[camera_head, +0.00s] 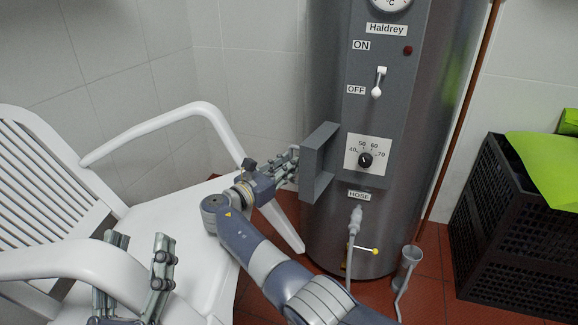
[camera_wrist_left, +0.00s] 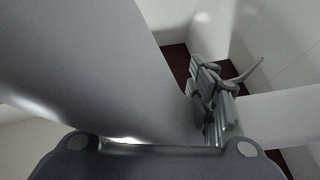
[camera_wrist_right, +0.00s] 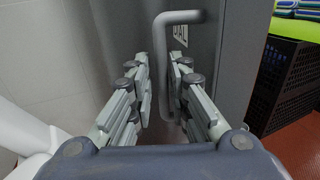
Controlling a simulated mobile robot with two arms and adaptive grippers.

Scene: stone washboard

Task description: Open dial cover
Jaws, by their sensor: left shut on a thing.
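The grey dial cover (camera_head: 319,160) stands swung out to the left of the temperature dial (camera_head: 366,159), which is exposed on the boiler. In the right wrist view, the cover's bent handle (camera_wrist_right: 160,60) lies between the fingers of my right gripper (camera_wrist_right: 162,80), with gaps beside it. My right gripper in the head view (camera_head: 287,168) is at the cover's outer side. My left gripper (camera_head: 138,262) is low at the left, by the white chair's near armrest (camera_head: 85,262). In the left wrist view a large pale curved part (camera_wrist_left: 90,60), apparently the armrest, hides one finger.
The boiler (camera_head: 425,110) stands behind the cover, with a switch (camera_head: 378,82) above the dial and a hose (camera_head: 354,235) below. A black crate (camera_head: 510,230) with green cloth is at the right. The white chair seat (camera_head: 170,235) lies below my right wrist.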

